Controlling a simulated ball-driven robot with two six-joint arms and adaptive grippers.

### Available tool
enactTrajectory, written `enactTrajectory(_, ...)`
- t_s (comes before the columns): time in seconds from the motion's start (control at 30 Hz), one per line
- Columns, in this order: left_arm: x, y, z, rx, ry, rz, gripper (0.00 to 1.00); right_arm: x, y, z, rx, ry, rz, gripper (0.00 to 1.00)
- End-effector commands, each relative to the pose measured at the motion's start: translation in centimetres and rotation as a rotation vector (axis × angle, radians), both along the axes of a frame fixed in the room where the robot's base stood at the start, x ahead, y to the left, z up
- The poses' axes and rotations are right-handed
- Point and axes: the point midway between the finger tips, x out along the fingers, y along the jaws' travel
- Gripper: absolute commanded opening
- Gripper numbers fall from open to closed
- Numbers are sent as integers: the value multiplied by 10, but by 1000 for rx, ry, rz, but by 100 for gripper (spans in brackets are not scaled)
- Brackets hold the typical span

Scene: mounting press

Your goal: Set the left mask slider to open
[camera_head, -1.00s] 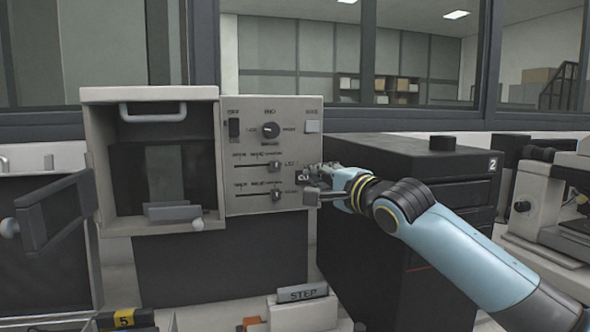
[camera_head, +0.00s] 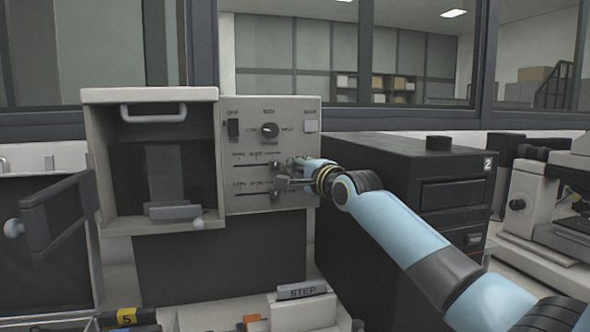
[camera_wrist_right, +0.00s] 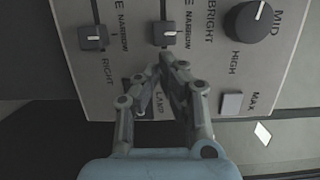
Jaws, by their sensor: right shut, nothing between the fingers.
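The left mask slider is the upper slot (camera_head: 252,166) on the pale control panel; its dark knob shows in the right wrist view (camera_wrist_right: 163,34) beside the NARROW label. The lower slider knob (camera_wrist_right: 93,37), marked RIGHT, sits beside it in that view. My right gripper (camera_head: 280,178) is at the panel, coming in from the right, and covers the right part of the slots. It is shut and empty. In the wrist view its fingertips (camera_wrist_right: 163,66) are just below the left knob; I cannot tell whether they touch it. My left gripper is out of view.
A round dial (camera_head: 270,130) and push switches sit above the sliders. Left of the panel is an open chamber (camera_head: 108,170) with a handle. A black cabinet (camera_head: 400,163) stands right of the panel, under my right arm. A microscope (camera_head: 535,195) is further right.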

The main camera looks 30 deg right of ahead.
Motion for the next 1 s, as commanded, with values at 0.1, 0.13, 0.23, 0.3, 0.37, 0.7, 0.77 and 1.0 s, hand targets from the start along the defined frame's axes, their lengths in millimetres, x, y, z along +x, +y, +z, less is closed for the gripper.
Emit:
enactTrajectory(0.1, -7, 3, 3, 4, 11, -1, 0, 1, 3, 1, 2, 1, 0, 0)
enactTrajectory(0.13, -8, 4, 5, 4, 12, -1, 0, 2, 7, 1, 4, 1, 1, 0)
enactTrajectory(0.23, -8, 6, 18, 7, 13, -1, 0, 7, 26, 4, 7, 1, 1, 0)
enactTrajectory(0.3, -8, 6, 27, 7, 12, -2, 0, 11, 44, 5, 8, 2, 1, 0)
enactTrajectory(0.37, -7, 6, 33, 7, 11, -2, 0, 15, 57, 5, 7, 1, 1, 0)
enactTrajectory(0.7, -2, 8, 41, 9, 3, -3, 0, 22, 86, 0, 1, 1, 1, 0)
enactTrajectory(0.77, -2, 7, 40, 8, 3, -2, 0, 22, 86, 0, 1, 1, 1, 0)
enactTrajectory(1.0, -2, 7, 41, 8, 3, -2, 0, 22, 86, -1, 2, 2, 1, 0)
